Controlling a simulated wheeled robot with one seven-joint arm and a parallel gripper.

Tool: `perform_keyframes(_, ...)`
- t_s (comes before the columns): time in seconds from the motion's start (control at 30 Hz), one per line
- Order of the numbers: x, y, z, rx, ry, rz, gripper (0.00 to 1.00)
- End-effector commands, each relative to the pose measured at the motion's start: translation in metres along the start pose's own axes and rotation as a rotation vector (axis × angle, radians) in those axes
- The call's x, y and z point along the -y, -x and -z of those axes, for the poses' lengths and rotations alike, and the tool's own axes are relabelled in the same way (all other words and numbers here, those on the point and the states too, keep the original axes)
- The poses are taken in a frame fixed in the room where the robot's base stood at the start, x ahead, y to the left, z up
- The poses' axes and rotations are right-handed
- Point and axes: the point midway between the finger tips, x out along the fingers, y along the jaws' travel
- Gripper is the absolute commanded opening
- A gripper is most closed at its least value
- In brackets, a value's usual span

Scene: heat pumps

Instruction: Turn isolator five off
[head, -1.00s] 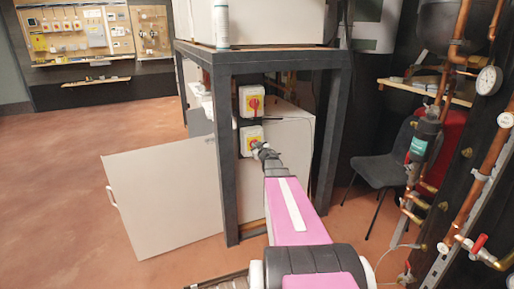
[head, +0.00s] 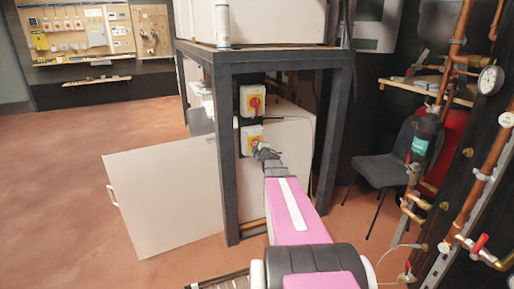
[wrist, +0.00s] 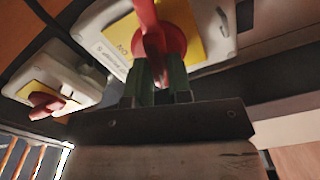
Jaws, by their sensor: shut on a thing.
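Two white isolators with yellow plates and red knobs are mounted one above the other on the dark frame: the upper isolator (head: 252,99) and the lower isolator (head: 244,133). No isolator number is readable. My gripper (head: 261,150) is at the lower one and partly hides it. In the wrist view, my gripper (wrist: 162,78) has its greenish fingers on either side of a red knob (wrist: 158,38), shut on it. "ON" shows on the yellow plate beside this knob. The other isolator, with its red knob (wrist: 47,103), is at the left, apart from my gripper.
The dark frame's front leg (head: 228,160) stands just left of the isolators, another leg (head: 327,150) to their right. A pale panel (head: 165,195) leans at the lower left. A dark chair (head: 385,170) and copper pipes (head: 487,160) are at the right. The floor at left is open.

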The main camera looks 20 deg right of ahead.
Motion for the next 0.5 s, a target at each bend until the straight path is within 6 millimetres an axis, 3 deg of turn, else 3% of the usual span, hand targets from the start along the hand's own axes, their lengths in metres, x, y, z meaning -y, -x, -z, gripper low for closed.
perform_keyframes(0.5, 0.0026, 0.0010, -0.0002, 0.001, 0.283, 0.002, 0.00)
